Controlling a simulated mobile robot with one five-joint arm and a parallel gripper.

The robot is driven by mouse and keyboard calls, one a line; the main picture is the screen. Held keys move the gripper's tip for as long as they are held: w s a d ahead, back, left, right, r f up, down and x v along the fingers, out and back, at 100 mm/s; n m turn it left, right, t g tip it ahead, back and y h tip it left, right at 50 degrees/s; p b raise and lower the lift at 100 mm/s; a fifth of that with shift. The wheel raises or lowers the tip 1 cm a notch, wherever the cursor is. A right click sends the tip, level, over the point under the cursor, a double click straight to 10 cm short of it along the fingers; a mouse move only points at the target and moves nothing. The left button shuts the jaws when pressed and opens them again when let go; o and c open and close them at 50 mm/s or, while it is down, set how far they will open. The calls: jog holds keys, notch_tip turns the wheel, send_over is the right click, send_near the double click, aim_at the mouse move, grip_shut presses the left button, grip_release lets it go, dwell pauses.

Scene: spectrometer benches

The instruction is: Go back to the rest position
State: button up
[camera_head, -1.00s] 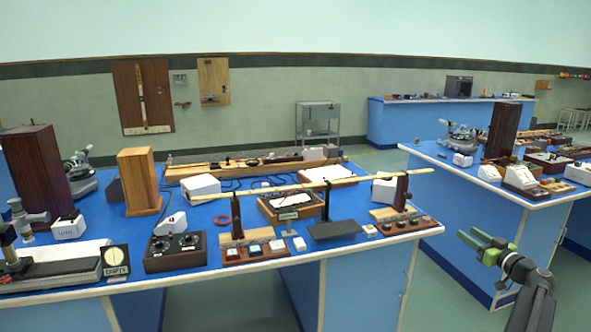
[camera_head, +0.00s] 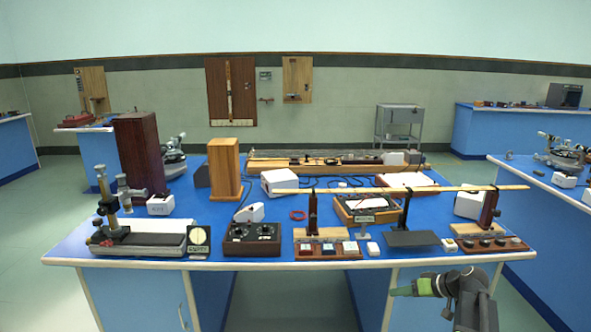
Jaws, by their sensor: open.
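My gripper (camera_head: 408,290) shows at the lower right, in front of the near edge of the blue bench, with its green fingers pointing left. It is open and I see nothing between its fingers. The fingers are seen nearly side-on. My dark arm rises behind it from the bottom edge of the picture. The gripper appears apart from the bench and everything on it.
The blue bench (camera_head: 340,258) fills the middle, crowded with instruments. A long wooden rod (camera_head: 440,190) spans upright supports near its right side. Another bench (camera_head: 550,225) stands to the right, with a floor gap between. A grey trolley (camera_head: 400,117) stands behind.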

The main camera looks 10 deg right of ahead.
jog(key=s+a+f+g+h, duration=0.25)
jog(key=s+a, duration=0.25)
jog(key=a, duration=0.3)
jog(key=s+a+f+m+g+h, duration=0.1)
jog(key=s+a+f+g+h, duration=0.2)
jog(key=a, duration=0.6)
jog(key=s+a+f+g+h, duration=0.1)
jog(key=s+a+f+g, duration=0.15)
jog(key=s+a, duration=0.45)
notch_tip(320, 180, up, 18)
jog(key=w+p, duration=0.2)
jog(key=p, duration=1.6)
jog(key=shift+a+y, duration=0.25)
jog(key=shift+y, duration=0.1)
